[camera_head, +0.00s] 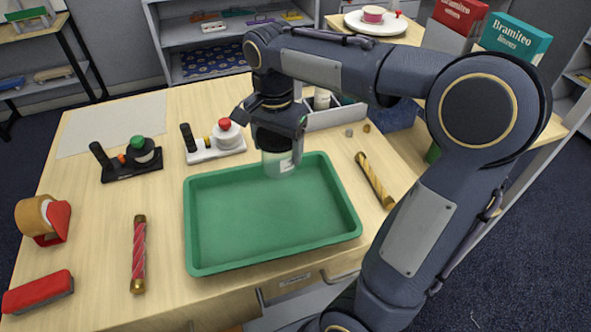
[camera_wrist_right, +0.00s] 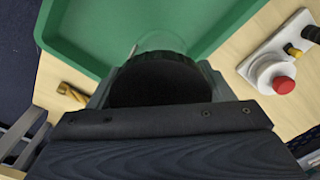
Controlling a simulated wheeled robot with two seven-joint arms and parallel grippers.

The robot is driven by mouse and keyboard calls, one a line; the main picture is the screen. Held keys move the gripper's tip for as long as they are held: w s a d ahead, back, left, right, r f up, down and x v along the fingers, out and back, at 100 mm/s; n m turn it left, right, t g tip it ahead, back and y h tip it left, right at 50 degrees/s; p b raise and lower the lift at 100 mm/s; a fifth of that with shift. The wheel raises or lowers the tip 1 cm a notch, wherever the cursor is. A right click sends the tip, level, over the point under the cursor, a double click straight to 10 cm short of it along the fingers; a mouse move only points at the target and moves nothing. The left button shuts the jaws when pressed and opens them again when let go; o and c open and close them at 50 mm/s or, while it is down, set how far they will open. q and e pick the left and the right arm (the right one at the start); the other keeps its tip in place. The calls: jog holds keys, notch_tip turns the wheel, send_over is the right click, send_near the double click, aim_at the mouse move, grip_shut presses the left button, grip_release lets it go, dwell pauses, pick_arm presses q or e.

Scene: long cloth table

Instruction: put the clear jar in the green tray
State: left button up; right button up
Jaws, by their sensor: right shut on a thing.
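The green tray (camera_head: 265,222) lies on the table in front of me and also shows in the right wrist view (camera_wrist_right: 90,28). The clear jar (camera_head: 281,164) has a small pale label and hangs upright below my right gripper (camera_head: 279,132). That gripper is shut on the jar's dark top. The jar overlaps the tray's back rim in the head view; I cannot tell whether it touches the tray. In the right wrist view the jar's clear wall (camera_wrist_right: 160,42) shows beyond its dark lid (camera_wrist_right: 155,83), over the tray's edge. My left gripper is out of view.
A white base with a red knob (camera_head: 215,140) and a black base with a green knob (camera_head: 132,160) stand left of the tray's back. A red striped tube (camera_head: 139,254) lies left, a gold tube (camera_head: 374,180) right. A grey bin (camera_head: 337,115) stands behind.

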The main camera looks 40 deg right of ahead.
jog(key=shift+s+d+f+b, duration=0.2)
jog(key=shift+d+f, duration=0.6)
jog(key=shift+f, duration=0.7)
jog(key=shift+s+d+f+b, duration=0.1)
jog(key=shift+s+d+f, duration=0.15)
jog(key=shift+d+f, duration=0.9)
jog(key=shift+s+d+f+b, duration=0.15)
jog(key=shift+d+f, duration=0.3)
jog(key=shift+f, duration=1.4)
jog(key=shift+f, duration=0.15)
jog(key=o, duration=1)
